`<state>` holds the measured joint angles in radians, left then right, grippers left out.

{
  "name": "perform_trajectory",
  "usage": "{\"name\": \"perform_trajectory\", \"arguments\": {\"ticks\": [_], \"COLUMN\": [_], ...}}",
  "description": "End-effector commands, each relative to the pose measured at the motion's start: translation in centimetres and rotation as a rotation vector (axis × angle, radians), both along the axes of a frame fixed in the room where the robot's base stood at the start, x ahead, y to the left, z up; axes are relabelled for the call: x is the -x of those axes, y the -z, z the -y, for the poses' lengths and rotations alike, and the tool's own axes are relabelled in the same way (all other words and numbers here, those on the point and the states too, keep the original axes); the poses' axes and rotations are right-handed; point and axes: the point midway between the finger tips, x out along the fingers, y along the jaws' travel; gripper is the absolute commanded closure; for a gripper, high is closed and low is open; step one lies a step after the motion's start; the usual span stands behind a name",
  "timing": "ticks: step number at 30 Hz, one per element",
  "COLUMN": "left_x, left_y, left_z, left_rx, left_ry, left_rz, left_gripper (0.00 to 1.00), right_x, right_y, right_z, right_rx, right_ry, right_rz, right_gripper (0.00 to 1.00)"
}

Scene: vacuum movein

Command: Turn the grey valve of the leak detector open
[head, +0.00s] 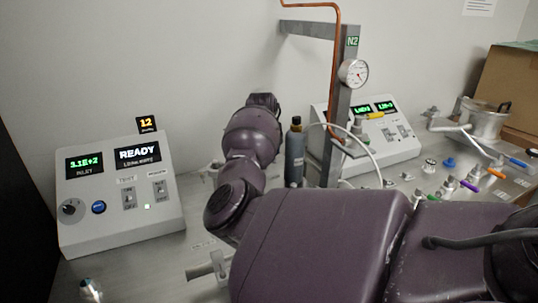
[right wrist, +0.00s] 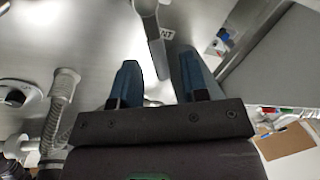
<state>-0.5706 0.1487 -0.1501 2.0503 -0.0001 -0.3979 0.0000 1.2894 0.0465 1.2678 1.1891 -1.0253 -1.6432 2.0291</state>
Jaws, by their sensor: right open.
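The leak detector (head: 120,195) is a light grey console at the left of the head view. Its screens read 3.1E+2 and READY. A pale grey valve-like part (head: 208,268) lies on the bench right of it, partly behind my purple arm. I cannot tell if it is the task's valve. In the right wrist view, my right gripper (right wrist: 156,63) is open, with two dark blue fingers. A grey lever (right wrist: 153,30) reaches down between them in the picture, beside a label ending in "NT". Contact is not clear. My left gripper is not in view.
A dark bottle (head: 295,155) and a grey post (head: 338,110) with a gauge (head: 353,73) stand behind my arm. A second console (head: 385,140) and several coloured-handled valves are at right, near a metal pot (head: 481,120) and a cardboard box (head: 512,85).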

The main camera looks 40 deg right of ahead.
Motion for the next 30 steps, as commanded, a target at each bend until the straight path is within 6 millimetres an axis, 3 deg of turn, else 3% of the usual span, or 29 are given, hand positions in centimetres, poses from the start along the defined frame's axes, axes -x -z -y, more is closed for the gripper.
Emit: {"name": "perform_trajectory", "arguments": {"ticks": [15,21,30], "left_x": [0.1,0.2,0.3], "left_y": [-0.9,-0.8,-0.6], "left_z": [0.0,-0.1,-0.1], "left_rx": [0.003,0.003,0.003], "left_ry": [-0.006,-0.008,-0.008], "left_rz": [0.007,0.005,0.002], "left_gripper": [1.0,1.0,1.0], "right_x": [0.4,0.5,0.6], "right_y": [-8.5,-10.0,-10.3], "right_z": [-1.6,-1.9,-1.9], "right_rx": [0.001,0.0,0.001], "right_ry": [0.0,0.0,0.0], "right_rz": [0.005,0.002,0.001], "right_gripper": [0.59,0.59,0.59]}}
